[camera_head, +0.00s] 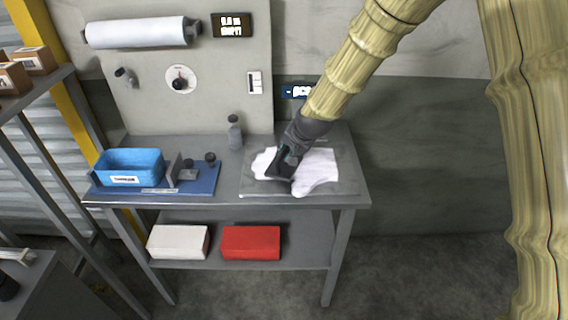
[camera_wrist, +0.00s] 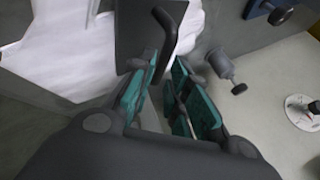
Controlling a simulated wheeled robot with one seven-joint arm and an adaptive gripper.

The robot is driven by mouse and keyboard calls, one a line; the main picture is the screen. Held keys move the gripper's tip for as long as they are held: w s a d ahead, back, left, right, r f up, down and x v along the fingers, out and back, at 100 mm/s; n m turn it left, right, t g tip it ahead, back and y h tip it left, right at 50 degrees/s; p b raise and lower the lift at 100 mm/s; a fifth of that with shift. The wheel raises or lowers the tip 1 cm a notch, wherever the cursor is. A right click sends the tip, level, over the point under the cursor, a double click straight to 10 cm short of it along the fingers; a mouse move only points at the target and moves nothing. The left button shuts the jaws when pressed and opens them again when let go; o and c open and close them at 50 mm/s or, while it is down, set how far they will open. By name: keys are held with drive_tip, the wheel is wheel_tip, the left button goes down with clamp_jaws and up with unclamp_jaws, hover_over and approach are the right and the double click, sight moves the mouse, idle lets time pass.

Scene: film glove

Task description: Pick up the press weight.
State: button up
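The press weight appears to be a dark flat plate (camera_wrist: 138,30) with a bent black handle (camera_wrist: 167,45) in the wrist view. In the head view it is a dark shape (camera_head: 281,166) on a crumpled white sheet (camera_head: 318,170) on the bench, partly covered by my gripper. My gripper (camera_head: 287,152) is low over the sheet. In the wrist view its teal-padded fingers (camera_wrist: 164,75) stand apart with a gap between them. The lower handle end lies between the fingers, near the left pad. Contact with a pad cannot be told for sure.
A grey bottle (camera_head: 235,133) stands behind the sheet. A blue bin (camera_head: 130,167) and a blue board (camera_head: 205,182) with small dark parts sit at the bench's left. A backboard (camera_head: 215,80) rises behind. White (camera_head: 178,242) and red (camera_head: 250,242) boxes lie on the lower shelf.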

sight(283, 153)
drive_tip(key=shift+p+x, duration=0.95)
drive_tip(key=shift+x, duration=1.35)
drive_tip(key=shift+s+a, duration=0.15)
drive_tip(key=shift+c, duration=0.4)
clamp_jaws()
